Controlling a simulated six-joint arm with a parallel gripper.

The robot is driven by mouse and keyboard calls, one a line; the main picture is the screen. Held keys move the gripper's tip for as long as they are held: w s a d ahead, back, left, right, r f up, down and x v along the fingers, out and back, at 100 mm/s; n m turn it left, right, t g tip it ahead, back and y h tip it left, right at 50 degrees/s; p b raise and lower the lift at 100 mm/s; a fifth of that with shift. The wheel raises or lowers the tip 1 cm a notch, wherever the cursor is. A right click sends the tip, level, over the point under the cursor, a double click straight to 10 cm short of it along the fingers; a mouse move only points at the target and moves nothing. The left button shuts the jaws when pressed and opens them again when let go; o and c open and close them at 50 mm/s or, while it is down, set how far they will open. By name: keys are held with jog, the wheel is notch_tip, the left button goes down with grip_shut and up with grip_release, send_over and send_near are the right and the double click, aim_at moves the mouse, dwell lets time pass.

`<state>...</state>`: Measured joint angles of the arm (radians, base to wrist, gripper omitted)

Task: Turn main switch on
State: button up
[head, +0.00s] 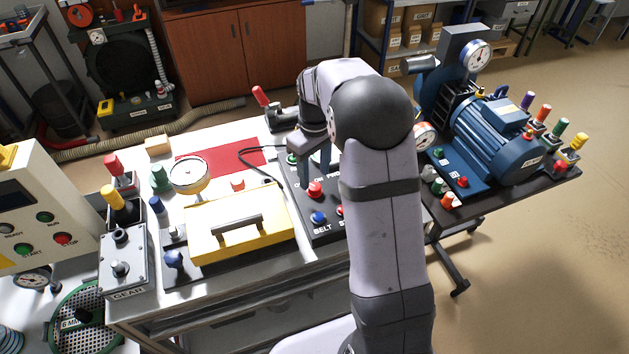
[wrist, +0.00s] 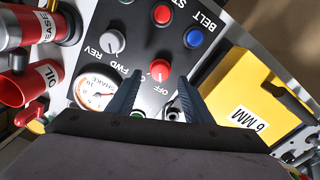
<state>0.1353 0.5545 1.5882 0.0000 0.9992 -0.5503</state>
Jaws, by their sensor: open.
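The black control panel (wrist: 145,45) lies on the bench under my gripper. A red round control marked OFF (wrist: 160,70) sits between my fingertips in the wrist view. It also seems to be the red knob (head: 315,188) in the head view. No label reading "main" is legible, so I cannot tell for sure that it is the main switch. My gripper (wrist: 160,78) is open and empty, its fingers on either side of the red control. Contact cannot be told. In the head view my gripper (head: 313,172) hangs above the panel, partly hidden by my arm.
Close by are a grey FWD/REV knob (wrist: 111,40), a red button (wrist: 162,14), a blue button (wrist: 194,38) and a brake gauge (wrist: 95,95). A yellow case (head: 240,228) stands left of the panel. A blue motor (head: 490,135) stands to the right.

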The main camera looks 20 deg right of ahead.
aim_at(315, 186)
jog(key=shift+f+p, duration=0.55)
jog(key=shift+f, duration=1.65)
jog(key=c, duration=1)
